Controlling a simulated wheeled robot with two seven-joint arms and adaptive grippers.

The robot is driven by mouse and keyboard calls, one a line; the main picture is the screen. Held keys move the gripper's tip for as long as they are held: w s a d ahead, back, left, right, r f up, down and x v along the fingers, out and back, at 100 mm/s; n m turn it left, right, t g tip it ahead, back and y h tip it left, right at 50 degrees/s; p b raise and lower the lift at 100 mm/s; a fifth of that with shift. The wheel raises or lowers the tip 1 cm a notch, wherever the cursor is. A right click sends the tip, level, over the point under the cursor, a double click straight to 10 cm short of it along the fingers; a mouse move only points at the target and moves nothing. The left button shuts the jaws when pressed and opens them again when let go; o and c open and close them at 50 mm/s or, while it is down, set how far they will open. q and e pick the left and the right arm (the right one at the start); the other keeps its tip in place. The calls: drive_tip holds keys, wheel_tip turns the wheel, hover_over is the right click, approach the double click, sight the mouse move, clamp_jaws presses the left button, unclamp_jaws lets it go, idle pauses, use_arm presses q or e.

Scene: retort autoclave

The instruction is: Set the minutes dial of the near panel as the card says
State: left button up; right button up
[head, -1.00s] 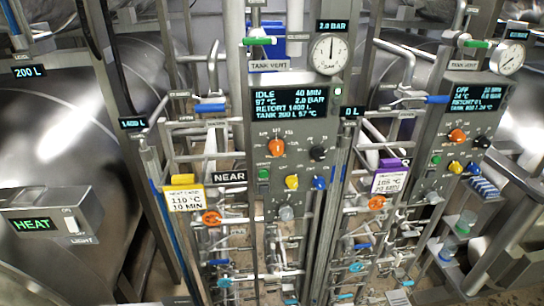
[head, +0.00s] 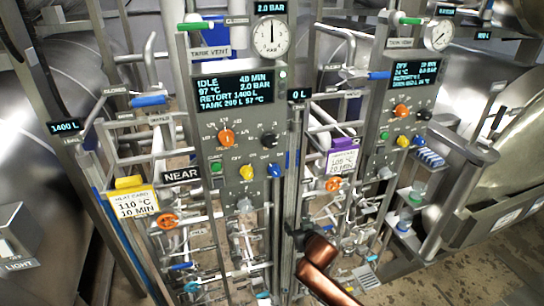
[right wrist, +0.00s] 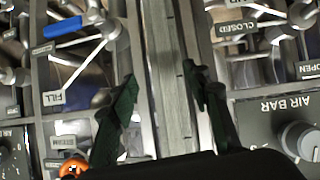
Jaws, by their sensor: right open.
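The near panel (head: 205,120) stands left of centre in the head view, its display (head: 235,90) reading IDLE, 40 MIN, 97 °C, 2.0 BAR. Below are an orange dial (head: 226,138), a black dial (head: 268,140), a yellow knob (head: 246,172), a blue knob (head: 274,171) and a grey knob (head: 244,204). Their labels are too small to tell which sets minutes. The heat card (head: 137,203) reads 110 °C, 10 MIN. My right gripper (head: 297,234) is low, right of the panel; in the right wrist view (right wrist: 160,88) its fingers are apart and empty. My left gripper is not in view.
A second panel (head: 408,90) with its own card (head: 343,159) stands to the right. Pipes, orange handwheels (head: 167,221) and a vertical post (head: 293,180) crowd the space around the near panel. A grey AIR BAR knob (right wrist: 300,140) shows in the right wrist view.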

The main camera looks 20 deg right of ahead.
drive_tip(key=s+a+r+t+y, duration=0.1)
drive_tip(key=s+a+r+t, duration=0.15)
drive_tip(key=r, duration=0.95)
drive_tip(key=s+a+r+t, duration=0.1)
drive_tip(key=s+a+r, duration=0.25)
drive_tip(key=r, duration=0.85)
drive_tip(key=t, duration=0.3)
approach(272, 143)
drive_tip(key=w, duration=0.9)
drive_tip(key=shift+w+r, duration=0.1)
drive_tip(key=shift+w, duration=0.05)
drive_tip(key=shift+c, duration=0.7)
drive_tip(key=c, duration=1)
